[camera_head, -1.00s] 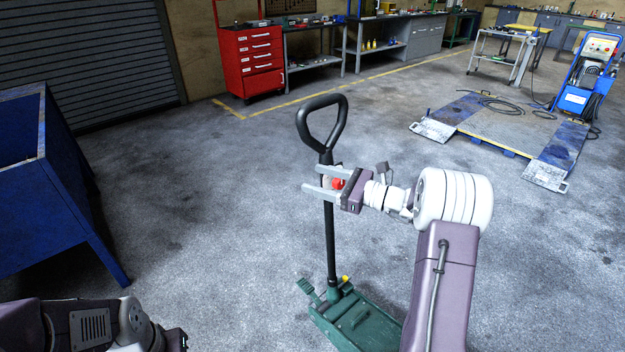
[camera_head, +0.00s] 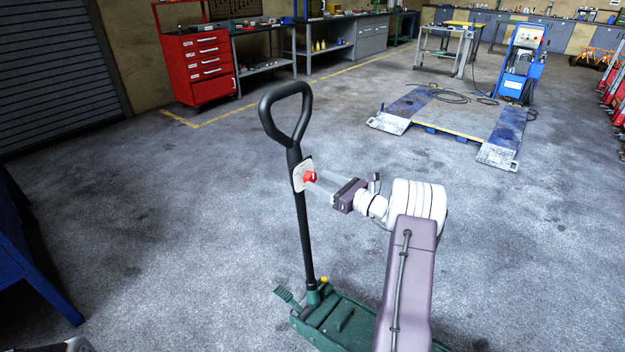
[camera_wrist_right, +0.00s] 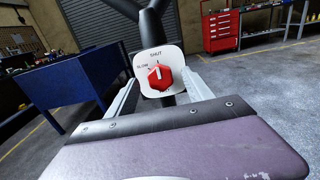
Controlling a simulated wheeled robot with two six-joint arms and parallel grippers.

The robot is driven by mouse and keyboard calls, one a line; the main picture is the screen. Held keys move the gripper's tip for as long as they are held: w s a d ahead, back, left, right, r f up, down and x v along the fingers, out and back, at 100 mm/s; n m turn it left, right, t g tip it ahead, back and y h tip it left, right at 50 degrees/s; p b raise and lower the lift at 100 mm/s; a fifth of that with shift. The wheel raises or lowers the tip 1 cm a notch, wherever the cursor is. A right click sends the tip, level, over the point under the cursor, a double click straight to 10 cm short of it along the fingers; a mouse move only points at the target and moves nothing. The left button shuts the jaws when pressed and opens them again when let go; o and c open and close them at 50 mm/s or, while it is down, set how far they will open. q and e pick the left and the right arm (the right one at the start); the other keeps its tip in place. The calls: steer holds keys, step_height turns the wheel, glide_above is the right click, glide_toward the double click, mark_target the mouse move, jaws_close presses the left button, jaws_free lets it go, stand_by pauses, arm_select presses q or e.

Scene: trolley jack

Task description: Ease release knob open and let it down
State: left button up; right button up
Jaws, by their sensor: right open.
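A red release knob (camera_head: 310,177) sits on a pale plate (camera_head: 298,176) on the jack's black upright handle. My right gripper (camera_head: 317,184) is open, its pale fingers close to the knob from the right. In the right wrist view the knob (camera_wrist_right: 160,77) lies between the two fingers, with neither visibly closed on it. The plate there reads SHUT at the top and SLOW at the upper left. The knob's white mark points up toward SHUT. The green jack (camera_head: 345,318) stands on the floor, partly hidden by my right arm.
A red tool cabinet (camera_head: 196,66) and workbenches line the back. A blue lift platform (camera_head: 450,118) lies at the back right. The grey floor around the jack is mostly clear.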

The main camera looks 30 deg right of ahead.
mark_target(313, 177)
steer(key=x, duration=0.3)
steer(key=shift+w+a, duration=0.15)
steer(key=shift+w, duration=0.1)
